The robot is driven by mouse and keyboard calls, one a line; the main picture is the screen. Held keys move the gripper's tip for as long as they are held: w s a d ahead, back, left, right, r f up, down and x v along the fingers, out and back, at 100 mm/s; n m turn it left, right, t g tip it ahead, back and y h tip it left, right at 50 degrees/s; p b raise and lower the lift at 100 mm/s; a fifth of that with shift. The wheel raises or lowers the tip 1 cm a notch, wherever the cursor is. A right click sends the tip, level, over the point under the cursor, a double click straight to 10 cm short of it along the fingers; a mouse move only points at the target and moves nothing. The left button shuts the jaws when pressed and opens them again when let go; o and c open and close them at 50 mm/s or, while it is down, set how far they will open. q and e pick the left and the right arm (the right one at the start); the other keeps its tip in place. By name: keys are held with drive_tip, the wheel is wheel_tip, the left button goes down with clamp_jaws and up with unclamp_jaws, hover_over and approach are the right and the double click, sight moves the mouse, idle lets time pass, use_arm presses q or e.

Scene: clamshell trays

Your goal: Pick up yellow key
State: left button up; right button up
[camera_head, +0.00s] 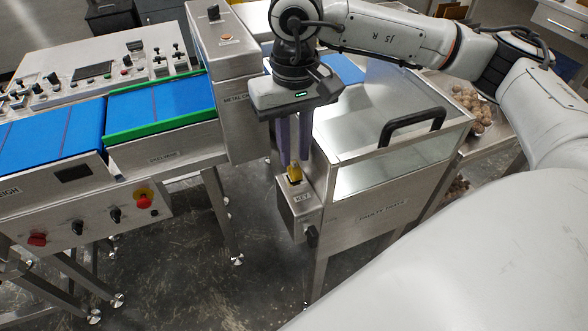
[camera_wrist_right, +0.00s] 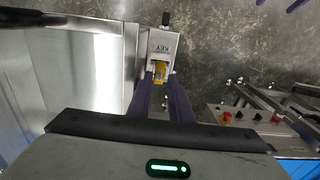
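The yellow key (camera_head: 294,174) sits upright in the top of a small metal box labelled KEY (camera_head: 302,198), on the front of the steel cabinet. In the right wrist view the key (camera_wrist_right: 160,74) shows between my purple fingertips. My right gripper (camera_head: 293,162) points down over the box, its fingers apart on either side of the key. I cannot tell whether they touch it. My left gripper is not in the head view; two separated purple tips at the top right of the right wrist view look like its fingers (camera_wrist_right: 277,3).
The steel cabinet (camera_head: 375,205) with a black handle (camera_head: 412,126) stands right of the key box. A blue conveyor (camera_head: 160,105) with green rails and a panel with red and yellow buttons (camera_head: 142,198) are at left. Open floor lies between them.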

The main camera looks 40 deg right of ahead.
sight(294, 164)
wheel_tip(294, 164, down, 4)
drive_tip(key=shift+w+d, duration=0.1)
clamp_jaws()
drive_tip(key=shift+r, duration=0.15)
